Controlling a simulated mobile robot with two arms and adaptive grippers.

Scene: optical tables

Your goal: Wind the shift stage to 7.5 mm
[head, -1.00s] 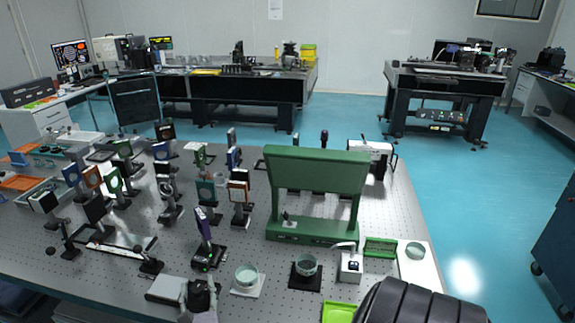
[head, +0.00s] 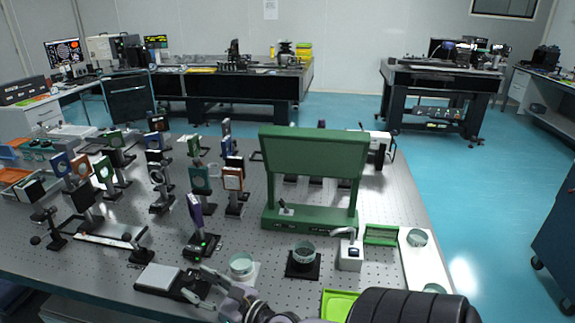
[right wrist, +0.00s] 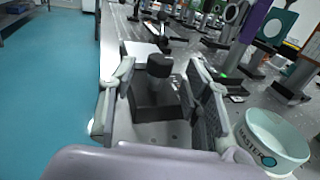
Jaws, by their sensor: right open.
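A low stage with a pale plate (head: 158,277) and a black part (head: 190,287) sits at the table's front edge in the head view. In the right wrist view a black round knob (right wrist: 160,66) stands on its dark block (right wrist: 155,100). My right gripper (head: 203,287) reaches in from the right in the head view. It is open, and in the right wrist view its fingers (right wrist: 160,75) lie either side of the knob. I cannot tell whether they touch it. No scale reading is legible. My left gripper is not in view.
A glass dish (head: 241,265) stands just right of my right gripper. A purple optic mount (head: 196,212) stands behind it. A dish on a black base (head: 304,255) and a green frame (head: 312,180) are further right. The blue floor (right wrist: 50,80) lies beyond the table edge.

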